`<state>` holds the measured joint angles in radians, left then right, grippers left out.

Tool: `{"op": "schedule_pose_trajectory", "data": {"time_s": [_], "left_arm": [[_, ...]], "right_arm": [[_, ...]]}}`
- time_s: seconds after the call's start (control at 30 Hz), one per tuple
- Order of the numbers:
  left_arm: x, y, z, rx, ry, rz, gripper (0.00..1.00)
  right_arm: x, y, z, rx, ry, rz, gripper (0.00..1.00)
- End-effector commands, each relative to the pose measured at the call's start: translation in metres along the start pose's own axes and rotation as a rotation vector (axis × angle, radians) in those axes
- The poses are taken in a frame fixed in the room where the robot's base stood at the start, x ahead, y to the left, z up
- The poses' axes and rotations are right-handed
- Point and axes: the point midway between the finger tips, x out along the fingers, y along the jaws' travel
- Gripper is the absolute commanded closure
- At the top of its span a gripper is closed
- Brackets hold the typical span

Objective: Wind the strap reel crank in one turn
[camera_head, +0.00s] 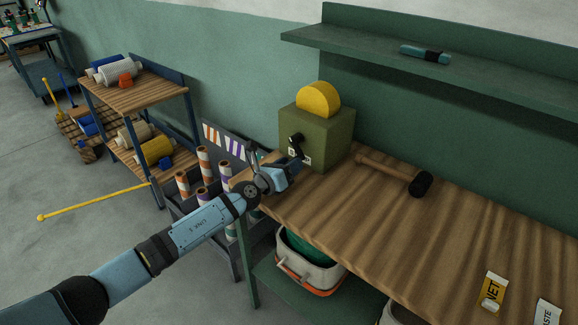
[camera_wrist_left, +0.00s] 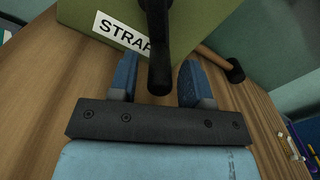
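The strap reel is a green box (camera_head: 322,135) with a yellow disc (camera_head: 318,99) on top, standing at the left end of the wooden bench. A black crank (camera_head: 296,141) is on its front face, beside a white label that reads "STRAP" (camera_wrist_left: 120,33) in the left wrist view. My left gripper (camera_head: 290,170) is close in front of the crank. In the left wrist view its blue fingers (camera_wrist_left: 157,82) are open, with the black crank handle (camera_wrist_left: 160,72) between them and gaps visible on both sides. My right gripper is in neither view.
A mallet (camera_head: 395,174) lies on the bench (camera_head: 400,230) right of the box. A rack of rolls (camera_head: 203,165) stands left of it, near my arm. A shelf (camera_head: 380,52) hangs above. The middle of the bench is clear.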

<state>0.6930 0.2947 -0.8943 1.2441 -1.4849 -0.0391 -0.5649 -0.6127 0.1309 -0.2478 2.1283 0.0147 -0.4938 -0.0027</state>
Motion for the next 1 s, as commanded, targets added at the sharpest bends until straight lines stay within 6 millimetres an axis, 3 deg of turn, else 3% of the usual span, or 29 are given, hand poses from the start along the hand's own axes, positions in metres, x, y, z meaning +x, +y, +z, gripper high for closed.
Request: {"op": "schedule_pose_trajectory", "data": {"time_s": [0.03,0.17,0.2,0.6,0.87,0.9,1.0], "left_arm": [[0.000,0.000,0.000,0.000,0.000,0.000,0.68],[0.000,0.000,0.000,0.000,0.000,0.000,0.98],[0.000,0.000,0.000,0.000,0.000,0.000,1.00],[0.000,0.013,-0.003,0.243,-0.001,0.000,1.00],[-0.001,0.013,-0.002,0.250,0.000,0.001,1.00],[-0.001,0.013,-0.002,0.250,0.000,0.000,0.73],[0.000,0.013,-0.002,0.249,0.000,0.000,0.52]], "right_arm": [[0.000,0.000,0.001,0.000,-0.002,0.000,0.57],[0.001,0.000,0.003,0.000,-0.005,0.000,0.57],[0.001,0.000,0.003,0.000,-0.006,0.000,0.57],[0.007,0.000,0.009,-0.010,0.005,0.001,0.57],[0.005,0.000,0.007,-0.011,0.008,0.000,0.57],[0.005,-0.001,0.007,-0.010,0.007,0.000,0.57],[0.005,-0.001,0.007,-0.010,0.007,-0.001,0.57]]}}
